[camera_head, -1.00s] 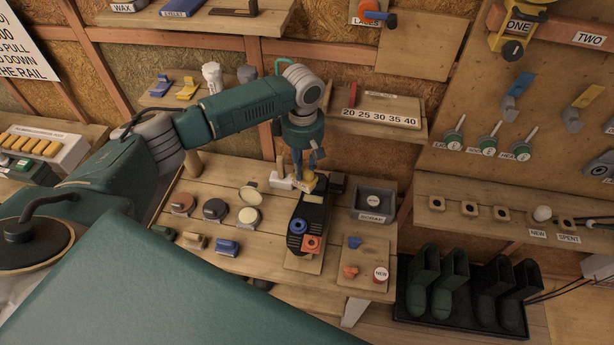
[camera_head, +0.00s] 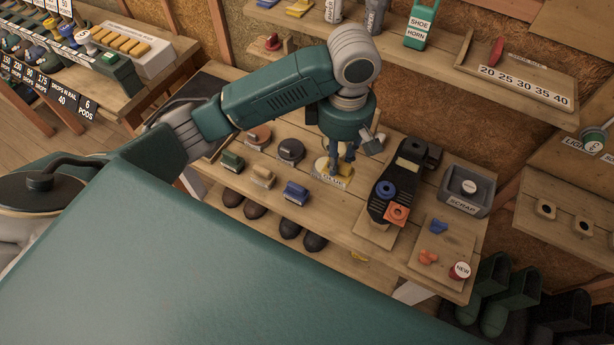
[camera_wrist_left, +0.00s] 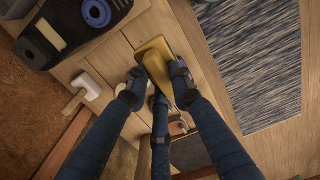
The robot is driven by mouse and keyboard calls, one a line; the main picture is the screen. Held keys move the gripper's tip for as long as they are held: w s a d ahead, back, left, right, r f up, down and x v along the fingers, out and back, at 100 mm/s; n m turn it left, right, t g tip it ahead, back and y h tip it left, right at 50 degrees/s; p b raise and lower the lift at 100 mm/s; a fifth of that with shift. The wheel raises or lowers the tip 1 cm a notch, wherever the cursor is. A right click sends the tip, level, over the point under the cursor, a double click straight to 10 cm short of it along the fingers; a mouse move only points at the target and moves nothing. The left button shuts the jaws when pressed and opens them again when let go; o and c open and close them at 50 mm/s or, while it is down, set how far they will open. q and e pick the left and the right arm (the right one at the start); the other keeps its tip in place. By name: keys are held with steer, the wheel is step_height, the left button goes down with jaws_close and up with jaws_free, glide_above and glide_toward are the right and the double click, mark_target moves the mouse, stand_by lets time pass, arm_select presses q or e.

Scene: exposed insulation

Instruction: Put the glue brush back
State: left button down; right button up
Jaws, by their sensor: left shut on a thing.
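My left gripper (camera_head: 342,162) is low over the workbench (camera_head: 352,212), beside the "GLUE" label (camera_head: 328,181). It is shut on the yellow glue brush (camera_head: 343,169). In the left wrist view the brush's yellow handle (camera_wrist_left: 155,62) lies between the fingers (camera_wrist_left: 156,82); its bristle end cannot be made out. The pale round glue pot (camera_head: 321,165) is just left of the gripper and partly covered by it. Whether the brush touches the pot or the bench, I cannot tell. My right gripper is not in view.
Polish tins (camera_head: 291,150) and small brushes (camera_head: 296,192) stand to the left. A pale-headed tool (camera_head: 372,144) is close behind the gripper.

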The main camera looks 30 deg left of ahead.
mark_target(336, 178)
arm_select(q)
steer(key=f, duration=0.7)
steer(key=shift+s+d+f, duration=0.1)
steer(key=shift+s, duration=0.1)
step_height(336, 178, down, 13)
steer(key=shift+r+p, duration=0.2)
steer(key=shift+p, duration=0.1)
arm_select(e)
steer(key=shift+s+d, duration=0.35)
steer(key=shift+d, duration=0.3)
arm_select(q)
steer(key=shift+f, duration=0.1)
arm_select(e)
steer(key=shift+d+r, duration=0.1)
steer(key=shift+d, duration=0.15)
arm_select(q)
steer(key=c, duration=1.5)
jaws_free()
steer(key=shift+c, duration=0.2)
step_height(336, 178, up, 12)
steer(key=shift+r, duration=0.15)
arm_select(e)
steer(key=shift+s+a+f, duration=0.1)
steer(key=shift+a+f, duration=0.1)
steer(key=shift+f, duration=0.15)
